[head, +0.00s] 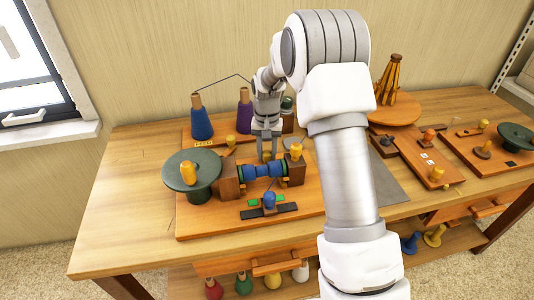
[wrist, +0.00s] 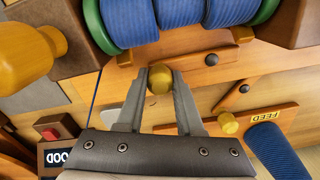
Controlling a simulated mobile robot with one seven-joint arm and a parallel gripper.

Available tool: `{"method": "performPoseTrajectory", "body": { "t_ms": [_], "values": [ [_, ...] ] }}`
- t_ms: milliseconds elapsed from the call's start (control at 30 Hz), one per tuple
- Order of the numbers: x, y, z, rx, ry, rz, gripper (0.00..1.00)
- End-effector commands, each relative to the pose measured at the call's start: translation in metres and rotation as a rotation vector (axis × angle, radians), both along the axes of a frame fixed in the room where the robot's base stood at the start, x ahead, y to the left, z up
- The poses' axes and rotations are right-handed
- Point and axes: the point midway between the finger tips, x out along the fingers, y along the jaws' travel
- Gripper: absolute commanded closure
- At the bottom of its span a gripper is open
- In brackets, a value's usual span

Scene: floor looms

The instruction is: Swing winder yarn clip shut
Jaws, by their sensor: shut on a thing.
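The winder holds a spool of blue yarn (head: 263,171) with green end flanges, which also shows at the top of the wrist view (wrist: 185,15). Behind it, a ball-shaped yellow knob (wrist: 160,79) sits between my fingertips. My gripper (wrist: 160,82) is shut on this knob; in the head view my gripper (head: 267,152) points down just behind the spool.
A dark green crank wheel (head: 180,165) with a yellow handle stands left of the spool. A blue yarn cone (head: 201,122) and a purple one (head: 244,115) stand behind. A yellow knob (head: 295,150) rises close to the right of my gripper. A FEED label (wrist: 267,115) is nearby.

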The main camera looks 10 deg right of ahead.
Motion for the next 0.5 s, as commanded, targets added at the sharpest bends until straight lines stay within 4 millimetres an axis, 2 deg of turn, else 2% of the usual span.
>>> {"method": "performPoseTrajectory", "body": {
  "t_ms": [267, 500],
  "values": [
    [0.003, 0.000, 0.001, 0.000, 0.000, 0.036, 1.00],
    [0.012, 0.001, 0.002, 0.001, 0.001, 0.170, 1.00]
  ]
}}
